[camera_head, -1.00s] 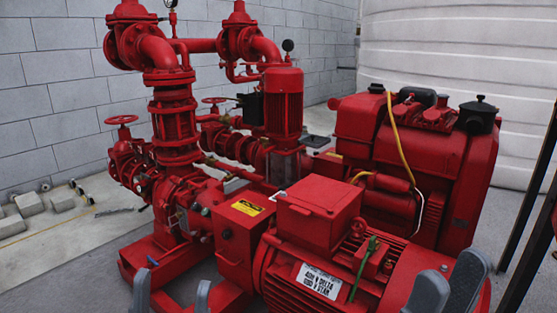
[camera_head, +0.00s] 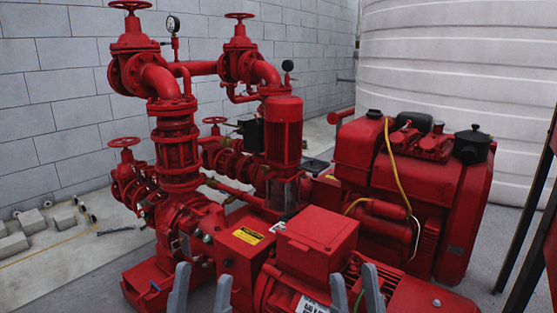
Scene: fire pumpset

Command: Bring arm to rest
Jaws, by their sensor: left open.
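My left gripper (camera_head: 203,273) shows at the bottom edge as two grey fingers held apart, in front of the red pump base. My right gripper (camera_head: 353,271) also shows at the bottom edge, as two grey fingers with a gap between them, in front of the red electric motor (camera_head: 400,297). Nothing shows held in either gripper. The rest of both arms is below the picture. I cannot tell from this view whether the fingers touch the pumpset.
The red pumpset fills the middle, with a tall valve column (camera_head: 176,150), a junction box (camera_head: 318,238) and a diesel engine (camera_head: 410,200). A block wall (camera_head: 60,90) and a white tank (camera_head: 460,70) stand behind. Dark posts (camera_head: 530,240) stand at right. Loose blocks (camera_head: 33,220) lie at left.

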